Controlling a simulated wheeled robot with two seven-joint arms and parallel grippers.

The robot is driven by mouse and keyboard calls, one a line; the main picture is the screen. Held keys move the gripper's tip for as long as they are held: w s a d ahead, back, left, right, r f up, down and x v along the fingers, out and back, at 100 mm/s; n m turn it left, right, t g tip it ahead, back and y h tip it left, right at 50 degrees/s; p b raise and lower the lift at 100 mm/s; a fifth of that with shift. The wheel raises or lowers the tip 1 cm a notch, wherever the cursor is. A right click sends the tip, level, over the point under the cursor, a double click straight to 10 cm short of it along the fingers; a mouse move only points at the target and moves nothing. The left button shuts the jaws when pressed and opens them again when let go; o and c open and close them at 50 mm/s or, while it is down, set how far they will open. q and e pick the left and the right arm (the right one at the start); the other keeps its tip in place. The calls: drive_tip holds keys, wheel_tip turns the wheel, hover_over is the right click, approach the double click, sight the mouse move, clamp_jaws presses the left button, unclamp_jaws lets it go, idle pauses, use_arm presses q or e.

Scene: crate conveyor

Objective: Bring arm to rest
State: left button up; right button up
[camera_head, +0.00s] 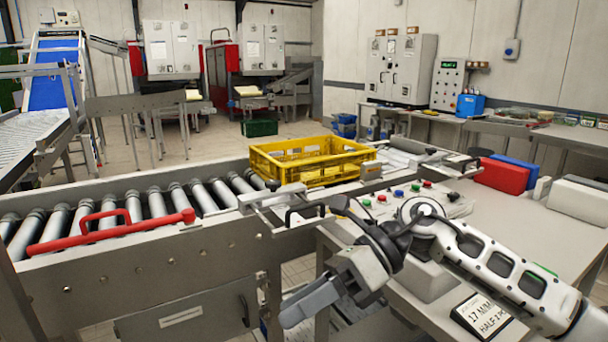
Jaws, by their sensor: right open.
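My right arm (500,270) comes in from the lower right and bends down to the left. My right gripper (305,300) is at the lower middle, in front of the conveyor's near side, with its fingers pointing left and down. It is open, and I see nothing between its fingers. My left arm and left gripper are out of view.
A yellow crate (312,161) sits on the roller conveyor (130,275). A control panel with coloured buttons (399,193) and a red case (502,176) are on the right table, close to my arm.

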drive_tip(key=s+a+r+m+t+y, duration=0.1)
drive_tip(key=s+a+m+y, duration=0.1)
drive_tip(key=a+m+y, duration=0.35)
drive_tip(key=w+d+f+m+t+h, duration=0.1)
drive_tip(key=d+f+m+t+h, duration=0.6)
drive_tip(key=m, duration=1.1)
drive_tip(key=w+d+f+m+t+h, duration=0.1)
drive_tip(key=d+f+m+t+h, duration=0.45)
drive_tip(key=f+m+t, duration=0.95)
drive_tip(key=s+d+f+m+g+h, duration=0.1)
drive_tip(key=s+d+f+m+g, duration=0.2)
drive_tip(key=s+f+m, duration=0.1)
drive_tip(key=s+d+f+m+g+h, duration=0.1)
drive_tip(key=s+d+f+m+g, duration=0.3)
drive_tip(key=s, duration=0.4)
drive_tip(key=shift+s+d+f+m+g, duration=0.2)
drive_tip(key=shift+d+m+g, duration=0.1)
drive_tip(key=shift+m, duration=0.55)
